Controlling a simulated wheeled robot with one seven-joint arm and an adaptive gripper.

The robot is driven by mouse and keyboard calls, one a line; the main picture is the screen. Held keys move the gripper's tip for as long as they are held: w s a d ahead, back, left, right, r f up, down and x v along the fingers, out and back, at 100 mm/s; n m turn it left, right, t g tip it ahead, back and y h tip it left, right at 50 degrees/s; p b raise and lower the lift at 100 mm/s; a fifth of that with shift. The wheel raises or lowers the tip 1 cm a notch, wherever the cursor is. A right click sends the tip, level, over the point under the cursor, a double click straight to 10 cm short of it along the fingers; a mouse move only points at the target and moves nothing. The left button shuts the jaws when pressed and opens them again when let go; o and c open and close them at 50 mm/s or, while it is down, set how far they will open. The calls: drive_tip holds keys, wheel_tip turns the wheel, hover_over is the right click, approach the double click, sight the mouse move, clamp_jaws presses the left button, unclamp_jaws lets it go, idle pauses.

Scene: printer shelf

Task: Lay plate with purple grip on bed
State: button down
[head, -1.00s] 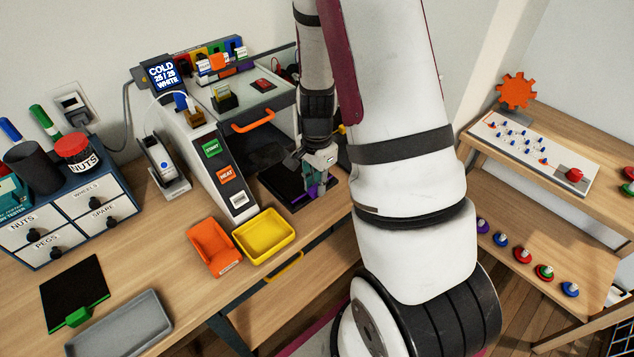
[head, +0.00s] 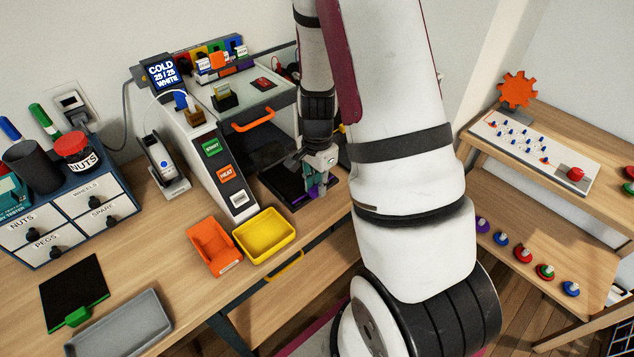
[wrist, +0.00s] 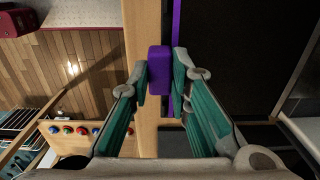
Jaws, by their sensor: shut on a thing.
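The plate with the purple grip (wrist: 159,68) shows in the wrist view. Its grip sits between the fingertips of my gripper (wrist: 159,85), which is shut on it. The dark plate (wrist: 235,60) extends right from the grip, past a purple edge strip. In the head view the plate (head: 284,186) lies flat in front of the printer opening, at the table's front edge, with my gripper (head: 318,186) at its right end. I cannot tell whether it touches the surface below. The printer (head: 222,165) has a dark interior where the bed (head: 265,153) is hard to make out.
A black plate with a green grip (head: 77,285) lies at the front left, beside a grey tray (head: 120,325). Orange (head: 214,246) and yellow (head: 265,236) bins stand left of my gripper. An orange handle (head: 253,120) juts from the printer. A shelf (head: 545,235) stands at right.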

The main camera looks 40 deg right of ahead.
drive_tip(key=c, duration=1.4)
unclamp_jaws()
wheel_tip(320, 180, up, 12)
